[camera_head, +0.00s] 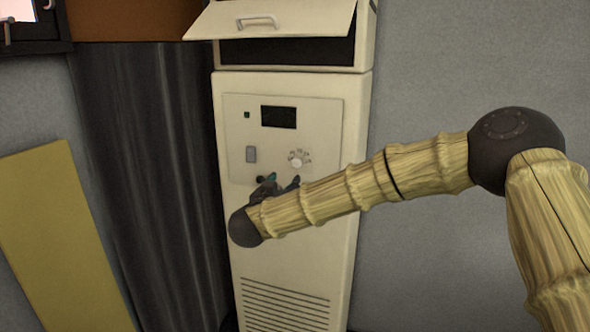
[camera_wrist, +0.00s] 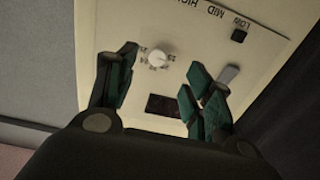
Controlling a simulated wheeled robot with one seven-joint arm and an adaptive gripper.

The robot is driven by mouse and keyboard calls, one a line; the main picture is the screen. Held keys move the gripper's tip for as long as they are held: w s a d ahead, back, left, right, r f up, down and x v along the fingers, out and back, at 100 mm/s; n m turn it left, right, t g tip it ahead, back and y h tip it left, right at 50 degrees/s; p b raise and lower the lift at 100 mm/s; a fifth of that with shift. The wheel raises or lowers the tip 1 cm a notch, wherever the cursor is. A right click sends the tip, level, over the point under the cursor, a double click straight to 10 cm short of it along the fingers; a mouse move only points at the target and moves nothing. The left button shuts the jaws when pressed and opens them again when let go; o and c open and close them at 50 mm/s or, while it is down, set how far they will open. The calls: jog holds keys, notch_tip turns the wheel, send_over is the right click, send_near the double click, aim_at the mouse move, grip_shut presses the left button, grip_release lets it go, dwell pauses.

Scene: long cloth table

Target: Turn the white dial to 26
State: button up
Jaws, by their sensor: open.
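The white dial (camera_head: 297,161) is a small round knob on the control panel (camera_head: 330,118) of a tall cream cabinet, with printed marks around it. In the wrist view the dial (camera_wrist: 156,59) shows between the finger lines, beyond the fingertips, with numbers around it; its exact setting is too small to read. My gripper (camera_head: 277,184) is just below and left of the dial in the head view, in front of the panel. In the wrist view my gripper (camera_wrist: 158,72) is open and empty, its green-padded fingers on either side of the dial, apart from it.
Above, a flap (camera_head: 290,20) with a handle sticks out. A dark curtain-like column (camera_head: 150,180) stands left; bare grey wall (camera_head: 440,70) lies right.

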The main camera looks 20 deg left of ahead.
aim_at(296, 162)
jog(key=w+p, duration=0.1)
jog(key=w, duration=0.2)
jog(key=w+r+p, duration=0.1)
jog(key=w, duration=0.3)
jog(key=w+r+p, duration=0.1)
jog(key=w, duration=0.3)
jog(key=c, duration=1)
